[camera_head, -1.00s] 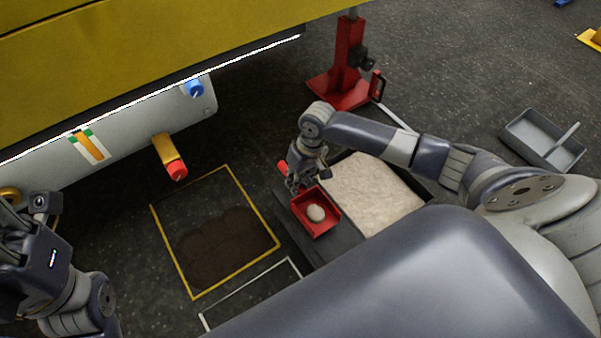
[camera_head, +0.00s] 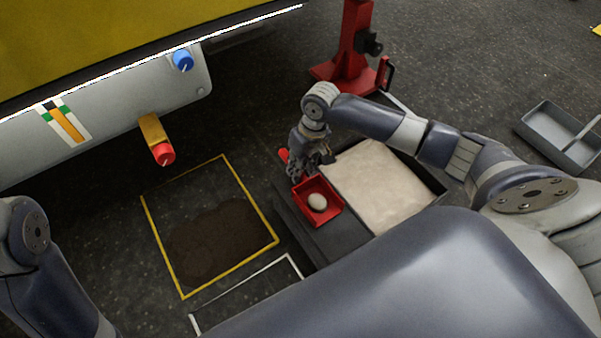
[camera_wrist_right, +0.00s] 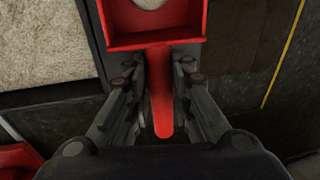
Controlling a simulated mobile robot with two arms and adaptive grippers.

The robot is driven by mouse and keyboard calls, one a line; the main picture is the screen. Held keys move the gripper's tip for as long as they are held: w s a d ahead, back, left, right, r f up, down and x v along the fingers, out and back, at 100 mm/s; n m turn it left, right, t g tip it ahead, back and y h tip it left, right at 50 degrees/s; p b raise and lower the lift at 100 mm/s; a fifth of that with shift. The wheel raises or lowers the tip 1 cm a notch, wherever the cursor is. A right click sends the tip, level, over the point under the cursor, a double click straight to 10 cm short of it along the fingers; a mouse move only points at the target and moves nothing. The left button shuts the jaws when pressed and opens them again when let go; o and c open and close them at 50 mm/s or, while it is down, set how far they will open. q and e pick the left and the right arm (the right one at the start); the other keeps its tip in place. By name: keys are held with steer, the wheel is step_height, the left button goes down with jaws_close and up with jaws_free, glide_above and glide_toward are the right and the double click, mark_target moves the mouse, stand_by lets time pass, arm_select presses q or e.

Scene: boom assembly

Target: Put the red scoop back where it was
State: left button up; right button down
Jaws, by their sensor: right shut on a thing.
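The red scoop (camera_head: 328,214) has a square pan with a round pale lump in it; its red handle end (camera_head: 283,154) shows beyond my right gripper (camera_head: 299,176). My right gripper is shut on the scoop's handle, over the dark end of the black bin. In the right wrist view the handle of the scoop (camera_wrist_right: 160,95) lies between the two fingers (camera_wrist_right: 158,82), and the pan is at the top. I cannot tell whether the pan touches the surface below. Only a link of my left arm shows at the left edge; its gripper is out of view.
The black bin (camera_head: 306,238) holds pale granular material (camera_head: 375,190). A yellow-outlined floor square (camera_head: 183,291) has dark soil in it. A red stand (camera_head: 352,50) is behind, and a grey tray (camera_head: 530,128) lies at right. The yellow-and-grey boom (camera_head: 110,105) hangs at upper left.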

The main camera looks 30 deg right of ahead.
stand_by(0.4)
steer(key=c, duration=1.4)
jaws_free()
steer(key=shift+f, duration=0.1)
